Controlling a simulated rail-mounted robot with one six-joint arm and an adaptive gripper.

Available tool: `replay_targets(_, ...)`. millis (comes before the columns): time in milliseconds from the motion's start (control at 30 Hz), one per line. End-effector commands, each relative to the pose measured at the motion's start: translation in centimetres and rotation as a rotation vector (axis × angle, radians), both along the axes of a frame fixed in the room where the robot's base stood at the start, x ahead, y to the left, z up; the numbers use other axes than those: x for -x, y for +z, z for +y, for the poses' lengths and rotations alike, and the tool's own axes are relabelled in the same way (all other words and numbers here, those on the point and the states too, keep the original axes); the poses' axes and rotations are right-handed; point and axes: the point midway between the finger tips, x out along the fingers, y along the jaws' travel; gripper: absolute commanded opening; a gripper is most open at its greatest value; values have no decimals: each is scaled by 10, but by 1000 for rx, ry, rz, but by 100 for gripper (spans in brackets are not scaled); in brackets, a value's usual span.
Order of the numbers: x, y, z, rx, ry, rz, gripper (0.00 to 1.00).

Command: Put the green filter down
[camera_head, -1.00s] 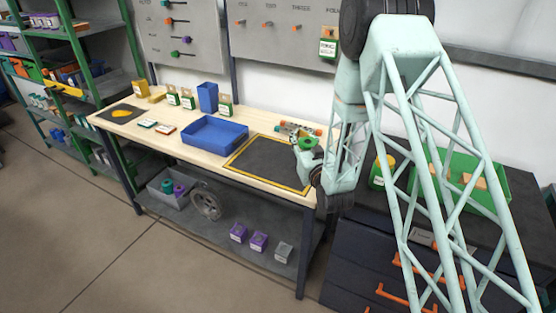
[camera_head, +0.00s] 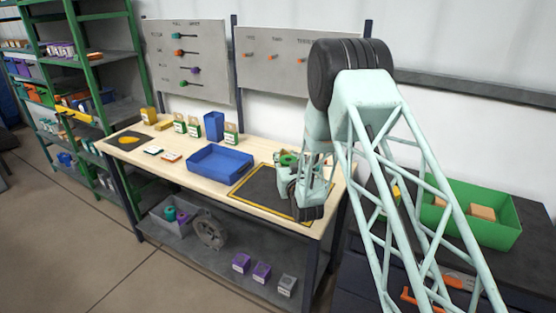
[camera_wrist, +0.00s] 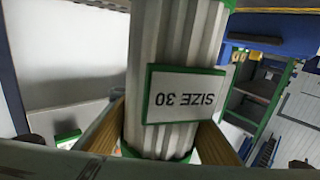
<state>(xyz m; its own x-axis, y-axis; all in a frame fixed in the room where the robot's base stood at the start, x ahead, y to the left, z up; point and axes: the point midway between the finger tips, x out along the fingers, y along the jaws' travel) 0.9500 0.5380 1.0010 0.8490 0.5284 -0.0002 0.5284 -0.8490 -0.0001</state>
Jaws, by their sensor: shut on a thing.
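The green filter shows in the wrist view as a white pleated cylinder (camera_wrist: 170,35) with green end trim and a green-edged label reading "SIZE 30". My gripper (camera_wrist: 160,140) is shut on it, one finger on each side. In the head view, the filter's green ring (camera_head: 288,159) shows at my gripper (camera_head: 287,178), above the right part of the bench. A dark mat with a yellow border (camera_head: 255,190) lies on the bench just left of and below my gripper. My arm hides the mat's right part. I cannot tell the filter's height above the bench.
A blue tray (camera_head: 218,175) stands left of the mat. A blue bin (camera_head: 213,125) and several small labelled boxes stand along the back of the wooden bench (camera_head: 150,170). A green crate (camera_head: 490,235) sits on the dark cabinet at right. A tool board (camera_head: 265,70) is behind.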

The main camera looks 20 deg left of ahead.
Motion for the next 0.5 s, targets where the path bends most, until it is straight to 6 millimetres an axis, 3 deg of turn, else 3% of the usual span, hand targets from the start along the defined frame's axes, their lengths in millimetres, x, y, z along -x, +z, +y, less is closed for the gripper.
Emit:
replay_targets(200,-14,-2,23,-1,0,-1,1)
replay_targets(500,-17,-2,28,-1,0,-1,1)
